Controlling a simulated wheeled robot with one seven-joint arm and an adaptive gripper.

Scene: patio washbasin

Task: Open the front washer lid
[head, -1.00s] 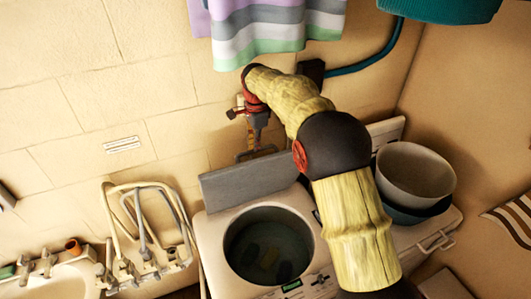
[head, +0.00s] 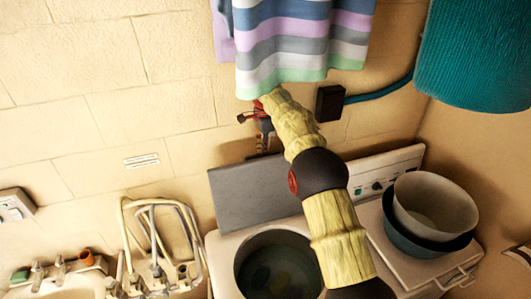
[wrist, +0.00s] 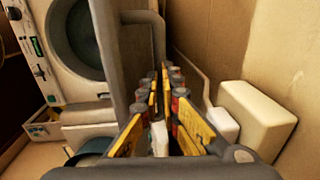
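The washer (head: 222,262) is a white top-loader at the bottom centre of the head view, its round tub (head: 275,265) uncovered. Its grey lid (head: 240,195) stands raised, near upright, at the back by the wall. My gripper (head: 262,145) is just behind the lid's upper edge in the head view, partly hidden by my arm. In the wrist view the lid (wrist: 106,55) is a panel left of my gripper (wrist: 166,78), with the tub (wrist: 82,38) beyond it. The fingers are a little apart, with nothing seen held between them. Contact with the lid cannot be told.
The tan wall (wrist: 235,50) is close to my gripper's right, with white boxes (wrist: 258,115) on it. A striped cloth (head: 300,45) hangs above my arm. Stacked bowls (head: 433,205) sit on the washer's right side. Taps and a metal rack (head: 155,240) stand at left.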

